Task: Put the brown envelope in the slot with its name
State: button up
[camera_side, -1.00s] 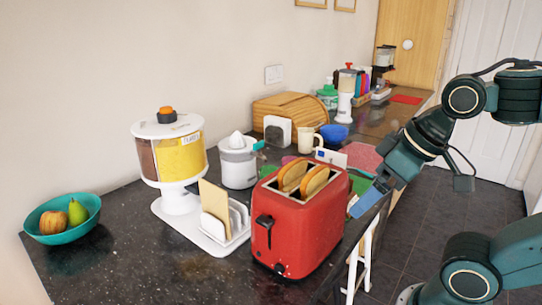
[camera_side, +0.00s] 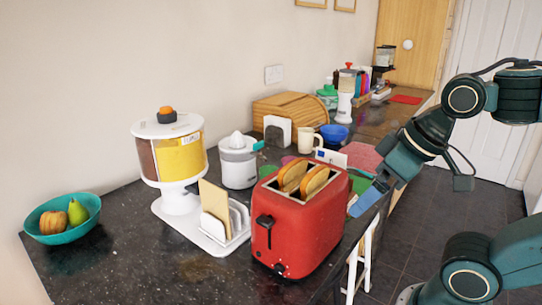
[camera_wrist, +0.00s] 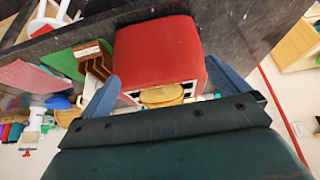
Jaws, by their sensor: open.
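A tan-brown flat piece that looks like the envelope (camera_side: 214,205) stands upright in a white slotted rack (camera_side: 240,222), left of the red toaster. I cannot make it out in the wrist view. A brown wooden slotted rack (camera_wrist: 93,62) with a pale label stands beside the toaster in the wrist view; the label is too small to read. My gripper (camera_side: 362,202) is open and empty, right of the toaster and well away from the envelope. Its blue fingers (camera_wrist: 166,88) spread across the toaster in the wrist view.
The red toaster (camera_side: 298,225) with bread in it stands between my gripper and the envelope. A cereal dispenser (camera_side: 172,150), a juicer (camera_side: 237,162) and a teal fruit bowl (camera_side: 62,218) stand on the dark counter. The counter's front left is clear.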

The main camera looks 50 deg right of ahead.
jog(key=shift+r, duration=0.1)
jog(key=w+a+r+n+g, duration=0.1)
jog(key=w+r+n, duration=0.3)
jog(key=w, duration=0.4)
jog(key=w+a+r+n+g, duration=0.25)
jog(key=w+n, duration=0.25)
jog(key=w, duration=0.4)
jog(key=n+g, duration=0.2)
jog(key=n, duration=0.7)
send_over(215, 209)
jog(key=shift+w+d+f, duration=0.1)
jog(key=shift+f, duration=2.35)
jog(key=shift+f, duration=4.3)
jog(key=shift+f, duration=0.1)
